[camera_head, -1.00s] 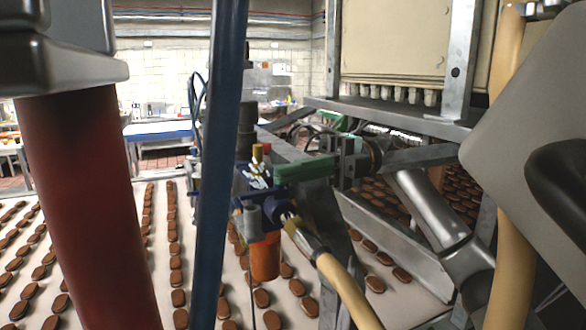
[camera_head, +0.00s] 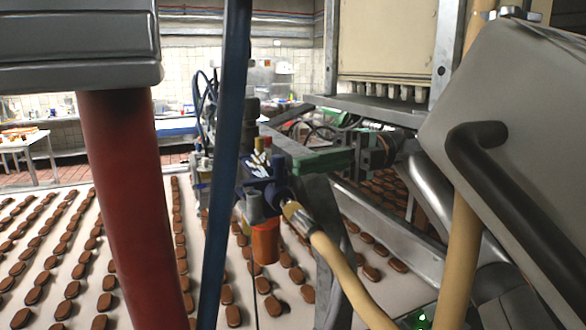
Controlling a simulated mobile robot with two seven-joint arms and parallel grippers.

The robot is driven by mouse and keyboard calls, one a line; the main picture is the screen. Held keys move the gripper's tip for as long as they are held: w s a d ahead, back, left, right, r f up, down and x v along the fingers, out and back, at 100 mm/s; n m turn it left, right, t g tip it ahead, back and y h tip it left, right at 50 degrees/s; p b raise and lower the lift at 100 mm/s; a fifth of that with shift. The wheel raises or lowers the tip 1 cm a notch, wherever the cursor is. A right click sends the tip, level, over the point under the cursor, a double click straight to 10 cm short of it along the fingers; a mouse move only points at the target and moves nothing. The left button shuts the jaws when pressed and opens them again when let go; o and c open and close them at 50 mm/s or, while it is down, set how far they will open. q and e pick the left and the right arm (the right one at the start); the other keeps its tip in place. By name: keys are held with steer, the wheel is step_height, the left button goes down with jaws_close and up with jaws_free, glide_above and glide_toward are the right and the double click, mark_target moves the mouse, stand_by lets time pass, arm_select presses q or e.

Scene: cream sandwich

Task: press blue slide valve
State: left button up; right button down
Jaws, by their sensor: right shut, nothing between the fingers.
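The blue slide valve (camera_head: 270,190) is part of the blue fittings in the middle of the head view, above an orange cup (camera_head: 266,243). A brass-ended hose (camera_head: 345,275) joins it at the right. A small dark part of my right gripper (camera_head: 418,317), with a green light, shows at the bottom edge, below and right of the valve and apart from it. It is shut and empty; most of it is cut off by the frame. My left gripper is not in view.
A thick red post (camera_head: 125,200) and a thin dark blue post (camera_head: 222,180) stand in front at the left. A green block (camera_head: 322,160) sits beside the valve. A grey panel with a dark handle (camera_head: 485,165) fills the right. Rows of biscuits cover the pale belt (camera_head: 155,270).

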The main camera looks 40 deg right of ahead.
steer(key=d, duration=0.6)
steer(key=shift+w+d+f, duration=0.15)
steer(key=shift+d+f, duration=0.1)
steer(key=shift+d, duration=0.05)
stand_by(0.3)
